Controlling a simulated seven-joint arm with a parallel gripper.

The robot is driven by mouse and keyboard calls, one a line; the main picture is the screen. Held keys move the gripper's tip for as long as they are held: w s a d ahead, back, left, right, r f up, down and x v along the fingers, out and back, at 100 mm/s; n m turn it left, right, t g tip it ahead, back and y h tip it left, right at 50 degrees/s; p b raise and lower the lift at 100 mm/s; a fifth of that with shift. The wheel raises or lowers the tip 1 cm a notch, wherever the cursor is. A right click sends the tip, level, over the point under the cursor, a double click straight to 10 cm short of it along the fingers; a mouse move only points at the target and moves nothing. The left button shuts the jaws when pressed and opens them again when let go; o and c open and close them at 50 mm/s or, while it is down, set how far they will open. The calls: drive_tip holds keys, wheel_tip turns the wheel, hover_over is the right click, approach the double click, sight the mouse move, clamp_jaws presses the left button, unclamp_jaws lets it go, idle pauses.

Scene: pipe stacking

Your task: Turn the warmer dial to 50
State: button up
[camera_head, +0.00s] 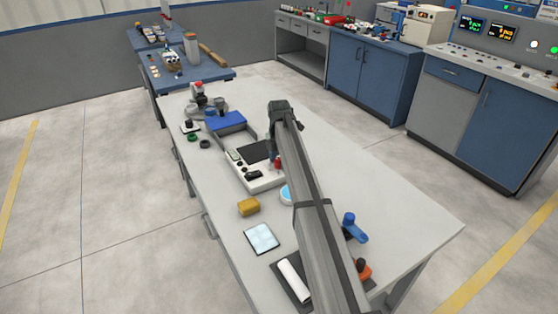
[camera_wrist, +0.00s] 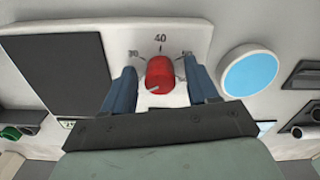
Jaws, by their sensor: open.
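The warmer (camera_head: 254,184) is a white unit with a black plate on the bench. Its red dial (camera_wrist: 160,74) is in the middle of the wrist view and shows small in the head view (camera_head: 278,164). Numbers around it read 30 at left, 40 at the top and what looks like 50 at right, partly hidden by a finger. My gripper (camera_wrist: 160,70) is open, with one blue finger on each side of the dial and gaps between. In the head view my gripper (camera_head: 275,150) is over the warmer's right end.
A round light-blue item (camera_wrist: 248,72) lies right of the warmer. A blue tray (camera_head: 226,121), green rings, a yellow block (camera_head: 249,207), a pale pad (camera_head: 262,238), a white roll (camera_head: 292,279) and a blue-handled item (camera_head: 354,228) are on the bench. Its right side is mostly clear.

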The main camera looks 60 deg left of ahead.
drive_tip(key=shift+f, duration=0.1)
drive_tip(key=shift+c, duration=0.2)
drive_tip(key=c, duration=1)
